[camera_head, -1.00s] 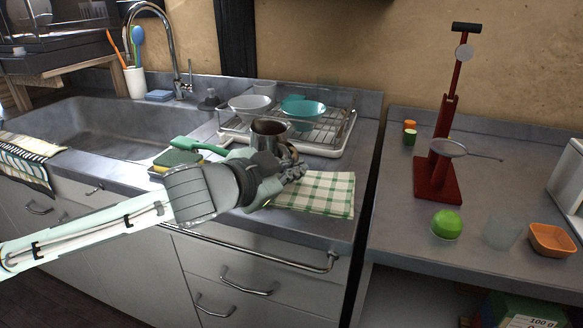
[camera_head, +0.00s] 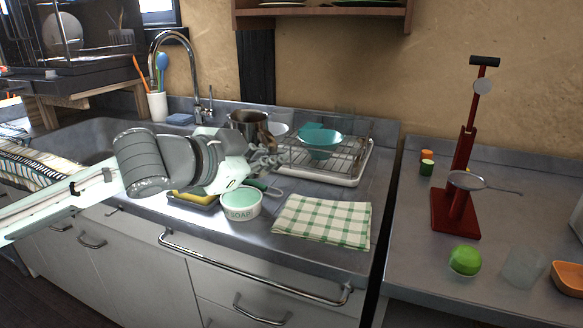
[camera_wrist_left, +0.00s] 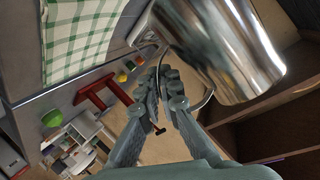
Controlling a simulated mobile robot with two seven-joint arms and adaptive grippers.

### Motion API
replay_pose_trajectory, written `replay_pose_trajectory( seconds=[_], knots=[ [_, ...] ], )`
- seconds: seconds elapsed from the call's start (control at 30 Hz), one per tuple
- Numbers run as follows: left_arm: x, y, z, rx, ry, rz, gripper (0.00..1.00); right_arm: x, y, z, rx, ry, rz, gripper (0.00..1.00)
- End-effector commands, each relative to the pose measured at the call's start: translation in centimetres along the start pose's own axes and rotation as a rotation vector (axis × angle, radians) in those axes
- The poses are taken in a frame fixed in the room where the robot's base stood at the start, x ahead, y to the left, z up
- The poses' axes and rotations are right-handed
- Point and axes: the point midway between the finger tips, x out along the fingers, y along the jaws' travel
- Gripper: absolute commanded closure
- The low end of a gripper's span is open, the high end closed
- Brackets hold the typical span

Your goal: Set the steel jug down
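The steel jug (camera_head: 247,122) is shiny metal and shows upright in the head view, behind my left gripper (camera_head: 266,158). In the left wrist view the jug (camera_wrist_left: 228,45) fills the top right, with its thin handle running by the fingers. My left gripper (camera_wrist_left: 174,88) is shut on the jug's handle and holds it up in front of the drying rack's left end. The gripper and wrist hide the jug's lower part. My right gripper is in neither view.
A checked cloth (camera_head: 322,220) and a soap bowl (camera_head: 240,204) lie on the front counter, by a sponge (camera_head: 196,199). The drying rack (camera_head: 330,174) holds bowls. The sink (camera_head: 90,138) is left. A red stand (camera_head: 457,205) is on the right counter.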

Motion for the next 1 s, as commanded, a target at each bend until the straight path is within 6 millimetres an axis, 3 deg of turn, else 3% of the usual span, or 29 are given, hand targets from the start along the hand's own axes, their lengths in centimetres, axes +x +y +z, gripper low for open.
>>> replay_pose_trajectory(
  seconds=[0.4, 1.0],
  knots=[
    [-2.3, -3.4, 0.4, 0.002, 0.002, -0.003, 1.00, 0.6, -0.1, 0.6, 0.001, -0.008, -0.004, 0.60],
    [-3.2, -4.6, 0.6, 0.002, 0.003, -0.002, 1.00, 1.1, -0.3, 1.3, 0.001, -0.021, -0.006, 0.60]
  ],
)
